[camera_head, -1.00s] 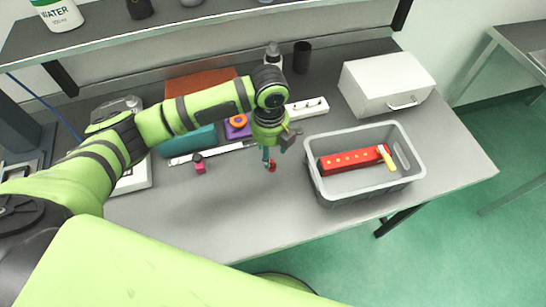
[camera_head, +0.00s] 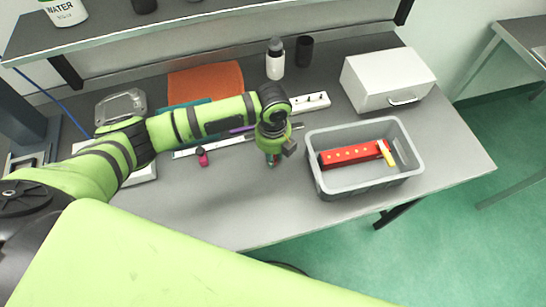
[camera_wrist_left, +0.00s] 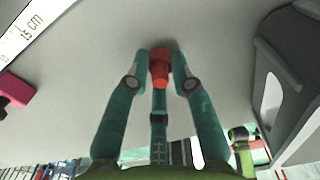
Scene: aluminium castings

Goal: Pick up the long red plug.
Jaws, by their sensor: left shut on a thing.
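The red plug (camera_wrist_left: 160,68) is between the fingertips of my left gripper (camera_wrist_left: 160,62) in the left wrist view. The fingers are closed in on it from both sides. In the head view my left gripper (camera_head: 273,161) points down at the table, left of the grey crate, and hides most of the plug. I cannot tell whether the plug still touches the table or how long it is. My right gripper is not in view.
A grey crate (camera_head: 318,185) holding a red block with holes (camera_head: 350,155) and a yellow-handled hammer-like tool stands to the right. A pink-and-black item (camera_head: 202,157) lies to the left near a white ruler. A white box (camera_head: 385,80) and bottle (camera_head: 275,60) stand behind.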

